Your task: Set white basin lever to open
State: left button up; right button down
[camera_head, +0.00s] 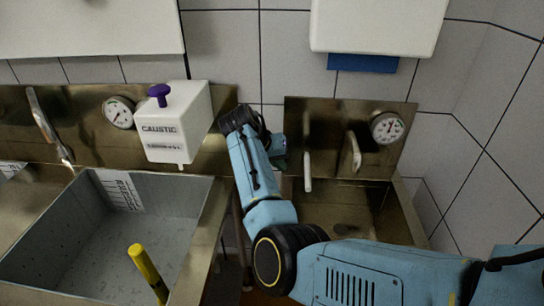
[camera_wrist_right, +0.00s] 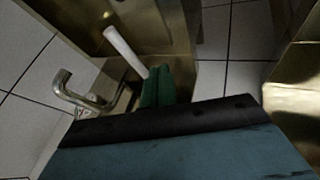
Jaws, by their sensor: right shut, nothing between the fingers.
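A pale, slim lever (camera_head: 307,168) hangs in front of the brassy back panel of the right basin (camera_head: 345,225); neither basin looks clearly white. A pale lever also shows in the right wrist view (camera_wrist_right: 125,50), slanting down toward my fingertips. My right gripper (camera_head: 281,162) is just left of the lever in the head view, partly hidden by its own wrist. In the wrist view its green fingers (camera_wrist_right: 156,88) are shut and empty, close to the lever's lower end; I cannot tell whether they touch it. My left gripper is not in view.
A curved metal spout (camera_wrist_right: 65,90) is left of the lever in the wrist view. A gauge (camera_head: 387,126) sits on the right panel. A white caustic dispenser (camera_head: 175,125) with a purple knob is to the left. A grey basin (camera_head: 60,235) and yellow rod (camera_head: 147,270) are at lower left.

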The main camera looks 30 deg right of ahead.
aim_at(307, 176)
pick_arm(q)
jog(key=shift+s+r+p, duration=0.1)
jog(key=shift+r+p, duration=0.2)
jog(key=shift+p, duration=0.1)
pick_arm(e)
jog(key=shift+s+d+f, duration=0.3)
jog(key=shift+d+f, duration=0.2)
jog(key=shift+d, duration=0.3)
jog(key=shift+s+d+f, duration=0.35)
jog(key=shift+d+f, duration=0.1)
jog(key=shift+d, duration=0.3)
jog(key=shift+s+d+f, duration=0.3)
jog(key=shift+d+f, duration=0.2)
jog(key=shift+d, duration=0.3)
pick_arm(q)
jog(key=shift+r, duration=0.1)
